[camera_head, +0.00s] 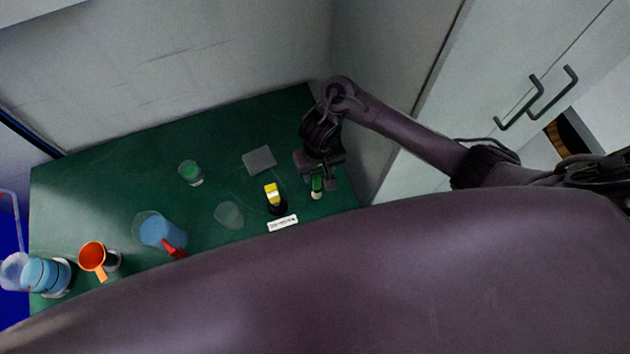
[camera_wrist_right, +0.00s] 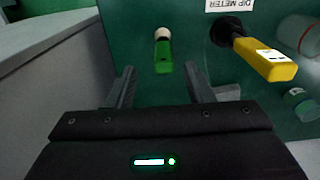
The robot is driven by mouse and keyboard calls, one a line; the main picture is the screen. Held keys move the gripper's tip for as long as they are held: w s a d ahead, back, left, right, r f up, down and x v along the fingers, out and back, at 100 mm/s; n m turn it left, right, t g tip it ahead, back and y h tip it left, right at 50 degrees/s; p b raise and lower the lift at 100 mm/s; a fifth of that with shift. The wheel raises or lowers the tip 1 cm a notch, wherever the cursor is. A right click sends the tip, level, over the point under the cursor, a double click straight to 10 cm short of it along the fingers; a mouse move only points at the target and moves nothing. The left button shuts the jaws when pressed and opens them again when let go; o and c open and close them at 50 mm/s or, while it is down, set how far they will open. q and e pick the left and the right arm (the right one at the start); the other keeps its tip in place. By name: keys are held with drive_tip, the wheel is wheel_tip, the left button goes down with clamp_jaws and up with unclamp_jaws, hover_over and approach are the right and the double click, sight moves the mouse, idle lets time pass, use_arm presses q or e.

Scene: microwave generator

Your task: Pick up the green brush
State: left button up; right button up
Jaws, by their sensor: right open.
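The green brush (camera_head: 317,185) is on the green table near its right end, just below my right gripper (camera_head: 318,172) in the head view. In the right wrist view the green brush (camera_wrist_right: 164,54) shows a green body and a pale round end. It lies ahead of and between the two spread fingers of my right gripper (camera_wrist_right: 160,85), with nothing held between them. I cannot tell the exact height gap. My left gripper is not in view.
A yellow-topped black tool (camera_head: 272,195) stands close left of the brush, with a white "DIP METER" label (camera_head: 283,223) beside it. A grey square (camera_head: 259,160), clear cups, a blue container (camera_head: 162,232) and an orange mug (camera_head: 95,258) are farther left. A wall rises at right.

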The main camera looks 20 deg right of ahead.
sight(317, 182)
wheel_tip(317, 182, down, 2)
drive_tip(key=shift+s+a+f+b, duration=0.1)
drive_tip(key=shift+s+b, duration=0.05)
drive_tip(key=shift+b, duration=0.55)
drive_tip(key=f+b, duration=0.1)
drive_tip(key=f, duration=0.1)
drive_tip(key=f+b, duration=0.1)
drive_tip(key=f, duration=0.1)
drive_tip(key=shift+w+a+b, duration=0.1)
drive_tip(key=shift+w+b, duration=0.1)
drive_tip(key=shift+b, duration=0.1)
drive_tip(key=shift+c, duration=2.8)
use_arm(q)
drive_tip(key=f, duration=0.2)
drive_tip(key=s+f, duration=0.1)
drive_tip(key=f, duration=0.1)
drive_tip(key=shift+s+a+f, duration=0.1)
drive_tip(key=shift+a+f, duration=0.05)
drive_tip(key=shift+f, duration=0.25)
use_arm(e)
clamp_jaws()
